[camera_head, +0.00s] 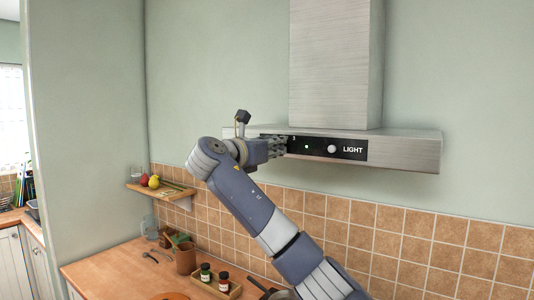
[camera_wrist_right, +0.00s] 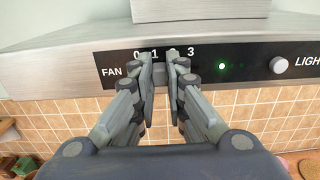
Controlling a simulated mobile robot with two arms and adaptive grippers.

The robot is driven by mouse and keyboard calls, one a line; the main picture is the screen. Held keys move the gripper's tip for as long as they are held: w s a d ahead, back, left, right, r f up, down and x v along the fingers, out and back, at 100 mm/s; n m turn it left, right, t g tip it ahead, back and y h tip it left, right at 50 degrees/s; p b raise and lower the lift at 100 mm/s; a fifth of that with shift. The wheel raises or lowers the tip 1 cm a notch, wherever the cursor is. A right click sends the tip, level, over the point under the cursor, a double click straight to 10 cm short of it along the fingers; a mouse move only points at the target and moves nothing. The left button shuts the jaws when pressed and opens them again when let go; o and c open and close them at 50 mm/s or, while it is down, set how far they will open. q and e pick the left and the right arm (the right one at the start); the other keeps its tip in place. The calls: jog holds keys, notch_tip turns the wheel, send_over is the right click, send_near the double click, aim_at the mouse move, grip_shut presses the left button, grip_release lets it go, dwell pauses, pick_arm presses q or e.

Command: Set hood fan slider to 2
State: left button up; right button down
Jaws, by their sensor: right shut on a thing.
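The range hood (camera_head: 400,147) is brushed steel with a black control panel (camera_head: 318,148) on its front edge. In the right wrist view the panel (camera_wrist_right: 118,72) reads FAN, with 0, 1 and 3 visible. The mark between 1 and 3 is covered by a fingertip. My right gripper (camera_wrist_right: 161,65) is at the fan scale, its fingers around the slider, between about 1 and the covered mark. The slider knob is mostly hidden by the fingers, so its exact setting cannot be read. In the head view my right gripper (camera_head: 280,146) reaches the panel's left end.
A lit green lamp (camera_wrist_right: 222,66) and the round light knob (camera_wrist_right: 279,65) sit right of the scale. Below are brown wall tiles (camera_head: 390,218), a small shelf (camera_head: 165,190) with fruit, and a wooden counter (camera_head: 110,270) with jars.

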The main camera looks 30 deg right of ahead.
jog(key=shift+s+d+f, duration=0.1)
jog(key=shift+s+d, duration=0.1)
jog(key=shift+s, duration=0.35)
jog(key=shift+s+d, duration=0.15)
jog(key=shift+s, duration=0.15)
pick_arm(q)
jog(key=shift+f, duration=0.45)
pick_arm(e)
jog(key=shift+w, duration=0.1)
jog(key=c, duration=1.6)
grip_release()
pick_arm(q)
jog(key=shift+s, duration=0.1)
pick_arm(e)
jog(key=shift+a, duration=0.2)
jog(key=shift+a, duration=0.35)
jog(key=v, duration=1.1)
jog(key=shift+s, duration=0.25)
